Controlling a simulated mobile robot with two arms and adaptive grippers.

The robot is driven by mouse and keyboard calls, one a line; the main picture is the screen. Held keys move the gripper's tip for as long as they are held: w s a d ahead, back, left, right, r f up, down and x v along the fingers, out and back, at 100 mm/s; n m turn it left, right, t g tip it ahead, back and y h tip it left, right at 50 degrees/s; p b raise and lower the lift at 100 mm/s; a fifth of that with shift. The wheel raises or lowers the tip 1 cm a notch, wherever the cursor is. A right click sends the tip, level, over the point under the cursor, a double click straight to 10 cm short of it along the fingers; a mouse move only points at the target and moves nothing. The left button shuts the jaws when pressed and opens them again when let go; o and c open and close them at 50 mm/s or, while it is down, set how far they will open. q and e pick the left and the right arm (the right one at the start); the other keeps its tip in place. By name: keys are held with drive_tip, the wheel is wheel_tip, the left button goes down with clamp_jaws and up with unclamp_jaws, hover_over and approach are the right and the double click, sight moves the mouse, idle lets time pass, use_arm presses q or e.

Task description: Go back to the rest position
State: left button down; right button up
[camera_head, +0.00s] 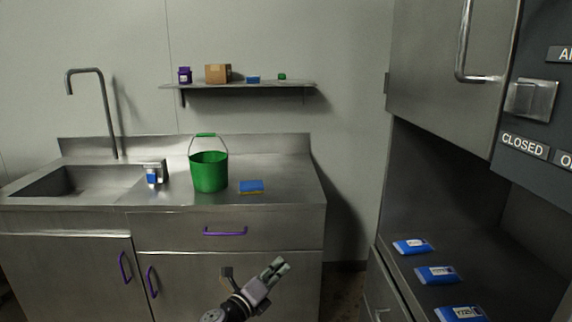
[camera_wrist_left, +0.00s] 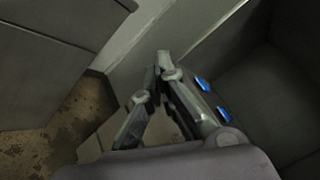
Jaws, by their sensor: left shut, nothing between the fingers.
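My left gripper (camera_head: 275,270) is in the lower middle of the head view, in front of the steel counter's cabinet doors. Its fingers are shut and hold nothing. The fingers also show in the left wrist view (camera_wrist_left: 158,75), closed together at the tips, with the floor and a cabinet side beyond. The gripper is apart from all objects. My right gripper does not show in either view.
A steel counter (camera_head: 285,185) carries a green bucket (camera_head: 209,172) and a blue sponge (camera_head: 251,186). A wall shelf (camera_head: 240,85) holds small items. At right, blue packs (camera_head: 436,274) lie in a steel recess beside the "CLOSED" panel (camera_head: 523,145).

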use_arm(q)
drive_tip(key=s+a+f+n+g+y, duration=0.1)
drive_tip(key=s+a+f+n+y, duration=0.2)
drive_tip(key=f, duration=0.5)
drive_tip(key=s+a+f+n+y, duration=0.1)
drive_tip(key=s+a+f+n, duration=0.2)
drive_tip(key=f, duration=0.4)
drive_tip(key=s+a+f+n+g+y, duration=0.1)
drive_tip(key=s+a+f+n, duration=0.15)
drive_tip(key=f+n, duration=0.4)
drive_tip(key=s+a+f+n+g+y, duration=0.2)
drive_tip(key=s+a+f+n, duration=0.15)
drive_tip(key=s+f, duration=0.65)
drive_tip(key=s+a+f+n+g+y, duration=0.2)
drive_tip(key=s+a+f+n+g, duration=0.15)
drive_tip(key=s+f, duration=0.7)
drive_tip(key=s+a+f+n+g, duration=0.2)
drive_tip(key=s+f+n, duration=0.1)
drive_tip(key=s, duration=0.9)
drive_tip(key=s+a+f+n+g+y, duration=0.1)
drive_tip(key=s+f, duration=0.5)
drive_tip(key=s, duration=0.6)
drive_tip(key=s+a+f+n+g+p, duration=0.1)
drive_tip(key=s+a+f+n+g, duration=0.2)
drive_tip(key=s, duration=0.9)
wheel_tip(320, 180, down, 2)
drive_tip(key=shift+f+n+g+y, duration=0.15)
drive_tip(key=shift+n+g+y, duration=0.2)
drive_tip(key=shift+n, duration=0.9)
